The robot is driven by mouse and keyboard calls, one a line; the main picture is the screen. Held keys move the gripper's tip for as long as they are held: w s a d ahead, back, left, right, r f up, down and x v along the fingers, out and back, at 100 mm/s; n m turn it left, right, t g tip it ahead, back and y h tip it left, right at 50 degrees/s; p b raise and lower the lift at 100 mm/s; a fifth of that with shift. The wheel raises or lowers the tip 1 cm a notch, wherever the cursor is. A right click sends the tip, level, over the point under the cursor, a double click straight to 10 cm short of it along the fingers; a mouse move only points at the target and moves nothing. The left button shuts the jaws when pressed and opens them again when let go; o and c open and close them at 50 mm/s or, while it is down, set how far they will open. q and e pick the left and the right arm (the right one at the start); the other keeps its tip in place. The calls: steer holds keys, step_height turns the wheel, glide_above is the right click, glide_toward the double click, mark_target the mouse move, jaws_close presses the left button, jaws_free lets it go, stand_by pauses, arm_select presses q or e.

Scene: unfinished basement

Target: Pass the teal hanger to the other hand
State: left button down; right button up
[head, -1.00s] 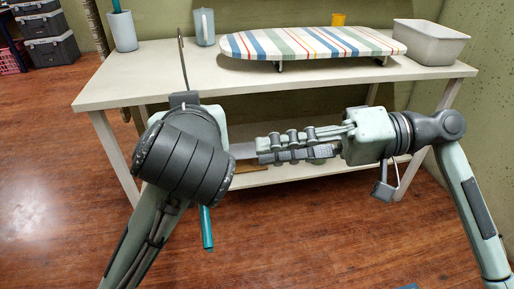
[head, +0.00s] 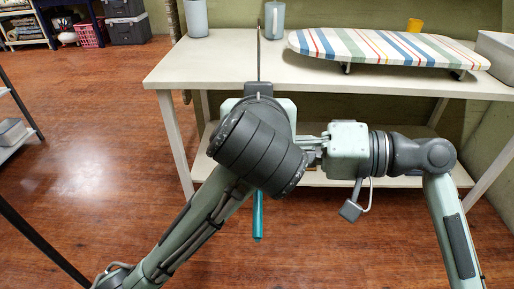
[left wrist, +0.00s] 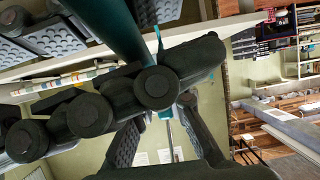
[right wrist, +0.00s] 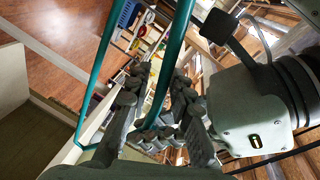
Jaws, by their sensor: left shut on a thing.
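The teal hanger shows in the head view as a teal bar end (head: 258,215) below my left gripper, with its thin metal hook (head: 259,50) standing up above it. My left gripper is shut on the hanger; its fingers (left wrist: 165,135) are partly covered in the left wrist view by dark parts of my right gripper. In the right wrist view, a teal bar (right wrist: 172,65) runs down between the spread fingers of my right gripper (right wrist: 158,115), which is open. I cannot tell whether its pads touch the bar. In the head view, my left wrist hides most of both grippers.
A white table (head: 215,62) stands ahead with a lower shelf.

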jaws_close()
arm_select(q)
steer(key=c, duration=1.5)
jaws_free()
steer(key=shift+o, duration=0.2)
